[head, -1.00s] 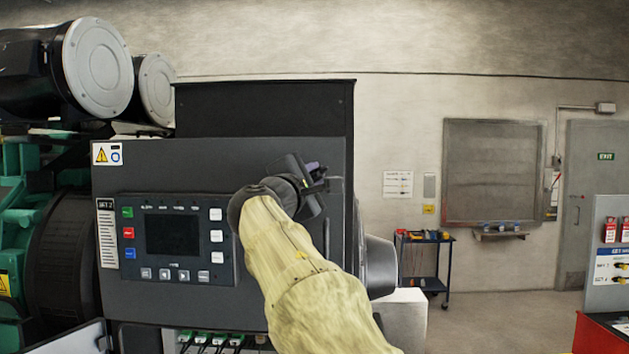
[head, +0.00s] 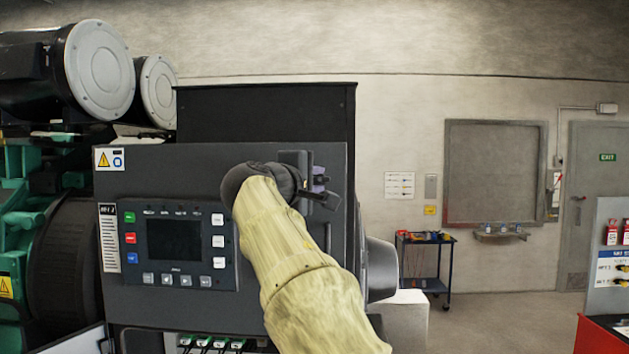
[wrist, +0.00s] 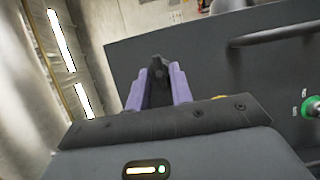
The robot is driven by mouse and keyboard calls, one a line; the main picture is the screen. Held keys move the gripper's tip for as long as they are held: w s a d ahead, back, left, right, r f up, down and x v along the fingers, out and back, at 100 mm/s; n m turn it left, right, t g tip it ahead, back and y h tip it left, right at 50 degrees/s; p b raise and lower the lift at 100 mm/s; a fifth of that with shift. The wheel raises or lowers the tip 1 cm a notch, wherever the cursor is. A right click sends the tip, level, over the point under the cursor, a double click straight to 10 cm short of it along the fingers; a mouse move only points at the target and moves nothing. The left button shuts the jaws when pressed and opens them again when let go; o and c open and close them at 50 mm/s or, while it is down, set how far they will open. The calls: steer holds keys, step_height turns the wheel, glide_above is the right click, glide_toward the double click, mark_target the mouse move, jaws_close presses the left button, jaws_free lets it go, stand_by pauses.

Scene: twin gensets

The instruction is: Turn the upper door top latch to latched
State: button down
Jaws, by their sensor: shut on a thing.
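The upper door (head: 170,265) is the dark grey panel of the genset cabinet, with a screen and buttons on its face. My gripper (head: 318,180) is at the door's upper right edge. In the wrist view, the purple fingers of my gripper (wrist: 158,85) are closed on a small dark piece, which looks like the top latch (wrist: 157,68). My wrist and gripper mostly hide the latch in the head view. Whether it sits at latched cannot be told.
A black box (head: 265,112) rises behind the door. A dark bar (wrist: 275,36) and a green button (wrist: 312,107) show in the wrist view. Green engine parts (head: 20,210) are at left.

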steer(key=c, duration=1.3)
jaws_free()
steer(key=shift+d, duration=0.1)
steer(key=shift+o, duration=0.2)
steer(key=shift+s+a+f+b, duration=0.15)
steer(key=shift+s+a+b, duration=0.2)
steer(key=shift+s, duration=0.1)
steer(key=b+v, duration=0.5)
steer(key=v, duration=1.1)
steer(key=shift+r+b, duration=0.2)
steer(key=shift+b, duration=0.1)
steer(key=shift+s+a, duration=0.1)
steer(key=shift+s, duration=0.05)
